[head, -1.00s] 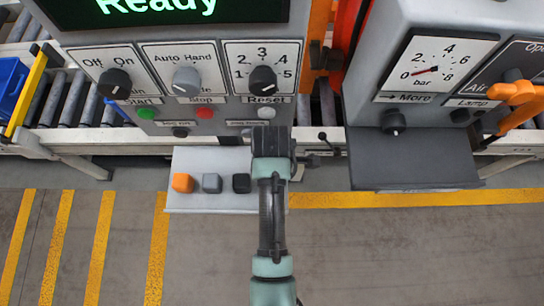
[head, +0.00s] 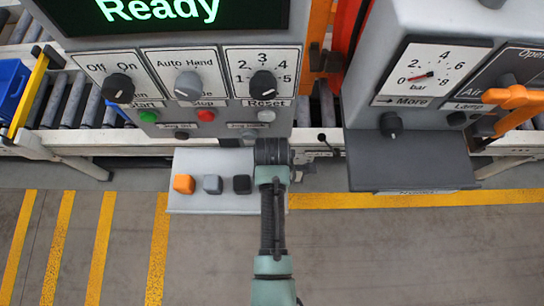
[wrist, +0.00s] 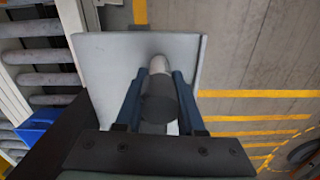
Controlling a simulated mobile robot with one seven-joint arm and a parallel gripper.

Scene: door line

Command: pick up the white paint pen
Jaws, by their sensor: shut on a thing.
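In the wrist view, my gripper (wrist: 157,76) has its two blue fingers closed on a round pen-like thing, which I take to be the white paint pen (wrist: 158,104). Its near part is dark grey and its far end is pale. The pale grey shelf (wrist: 104,58) lies behind it; I cannot tell whether the pen touches it. In the head view, my gripper (head: 272,152) is at the right end of the shelf (head: 205,203), and the arm and gripper hide the pen.
An orange block (head: 184,184), a grey block (head: 213,184) and a black block (head: 242,184) stand in a row on the shelf, left of my gripper. The control panel (head: 215,130) is just beyond. A dark ledge (head: 410,162) juts out at the right.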

